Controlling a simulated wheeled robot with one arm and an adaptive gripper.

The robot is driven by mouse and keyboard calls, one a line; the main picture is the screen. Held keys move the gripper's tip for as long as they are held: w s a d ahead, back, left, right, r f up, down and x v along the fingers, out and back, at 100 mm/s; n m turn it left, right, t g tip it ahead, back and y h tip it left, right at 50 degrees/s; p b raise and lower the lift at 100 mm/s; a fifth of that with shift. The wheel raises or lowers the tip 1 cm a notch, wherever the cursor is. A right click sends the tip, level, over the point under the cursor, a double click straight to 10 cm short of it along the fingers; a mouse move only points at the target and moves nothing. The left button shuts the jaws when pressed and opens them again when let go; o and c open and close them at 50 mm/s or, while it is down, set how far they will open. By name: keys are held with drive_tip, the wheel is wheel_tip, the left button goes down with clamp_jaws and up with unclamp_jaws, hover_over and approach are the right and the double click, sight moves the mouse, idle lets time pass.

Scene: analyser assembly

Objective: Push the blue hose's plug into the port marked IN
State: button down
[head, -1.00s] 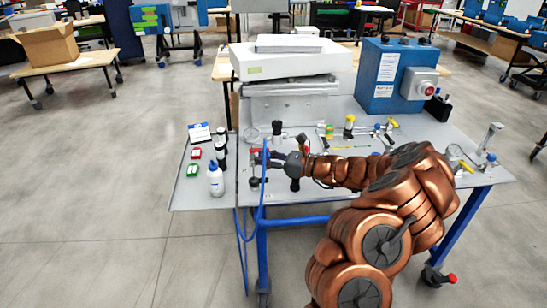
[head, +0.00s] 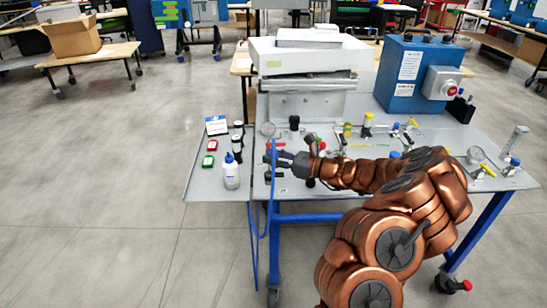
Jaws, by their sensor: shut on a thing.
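My gripper (head: 284,159) is at the end of my copper arm, low over the left-middle part of the metal table (head: 345,192). It is shut on the blue hose (head: 271,205), near the hose's upper end. The hose hangs down from the gripper over the table's front edge toward the floor. The plug at its end is too small and too covered by the fingers to make out. I cannot read any port marked IN from here.
A white bottle (head: 231,174), dark-capped vials, green and red boxes and a small card (head: 216,125) stand left of the gripper. A white machine (head: 310,60) and a blue control box (head: 412,75) stand behind. Several valves and fittings (head: 367,122) crowd the table to the right.

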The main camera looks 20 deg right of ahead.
drive_tip(key=shift+w+a+f+b, duration=0.5)
drive_tip(key=shift+f, duration=0.3)
idle(0.4)
drive_tip(key=shift+f+b, duration=0.35)
drive_tip(key=shift+f, duration=0.85)
idle(1.7)
drive_tip(key=c, duration=0.8)
unclamp_jaws()
drive_tip(key=shift+c, duration=0.2)
drive_tip(key=shift+d, duration=0.1)
